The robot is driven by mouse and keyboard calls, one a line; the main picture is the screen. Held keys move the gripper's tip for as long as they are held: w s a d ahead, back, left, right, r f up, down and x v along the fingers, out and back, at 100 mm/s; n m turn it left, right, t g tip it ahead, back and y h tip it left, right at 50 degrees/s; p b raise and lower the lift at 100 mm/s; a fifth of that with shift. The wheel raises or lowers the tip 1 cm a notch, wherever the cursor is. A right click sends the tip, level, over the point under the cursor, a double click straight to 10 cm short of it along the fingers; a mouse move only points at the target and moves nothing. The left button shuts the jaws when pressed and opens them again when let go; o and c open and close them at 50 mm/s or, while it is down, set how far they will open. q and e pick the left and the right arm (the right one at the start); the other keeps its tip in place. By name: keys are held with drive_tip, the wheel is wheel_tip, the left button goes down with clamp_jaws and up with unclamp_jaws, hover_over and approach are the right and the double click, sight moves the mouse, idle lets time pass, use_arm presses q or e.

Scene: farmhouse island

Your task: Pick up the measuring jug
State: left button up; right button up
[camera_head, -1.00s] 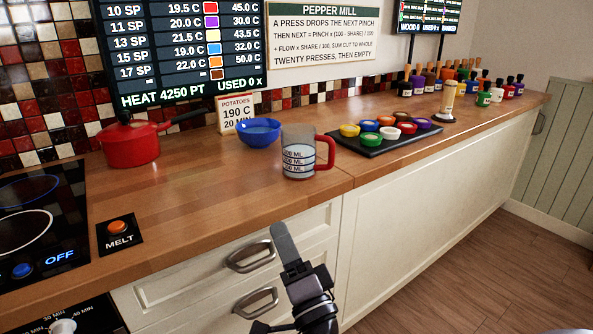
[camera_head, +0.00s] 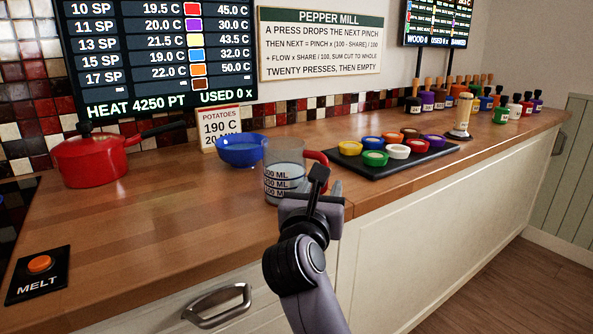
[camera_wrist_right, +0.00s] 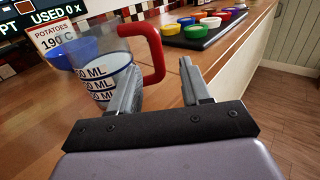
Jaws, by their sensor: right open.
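The measuring jug (camera_head: 283,186) stands upright on the wooden worktop near its front edge. It is clear grey with ML markings and a red handle on its right side. It also shows in the right wrist view (camera_wrist_right: 108,50), at the upper left. My right gripper (camera_head: 327,184) is at the jug's handle side and hides part of the handle in the head view. In the right wrist view the gripper (camera_wrist_right: 158,72) is open, with the red handle (camera_wrist_right: 155,50) in the gap between or just beyond its fingers. I cannot tell whether they touch. My left gripper is not in view.
A blue bowl (camera_head: 240,149) stands close behind the jug. A dark tray (camera_head: 372,172) with several coloured pots lies to its right. A red saucepan (camera_head: 92,160) and a MELT button (camera_head: 39,264) are on the left. The worktop left of the jug is clear.

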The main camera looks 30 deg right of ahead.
drive_tip(key=x, duration=0.4)
drive_tip(key=r+x, duration=0.1)
drive_tip(key=x, duration=0.2)
drive_tip(key=shift+w+p, duration=0.1)
drive_tip(key=shift+p, duration=0.25)
drive_tip(key=shift+w+d+f, duration=0.1)
drive_tip(key=shift+w+d, duration=0.15)
drive_tip(key=shift+w, duration=0.1)
clamp_jaws()
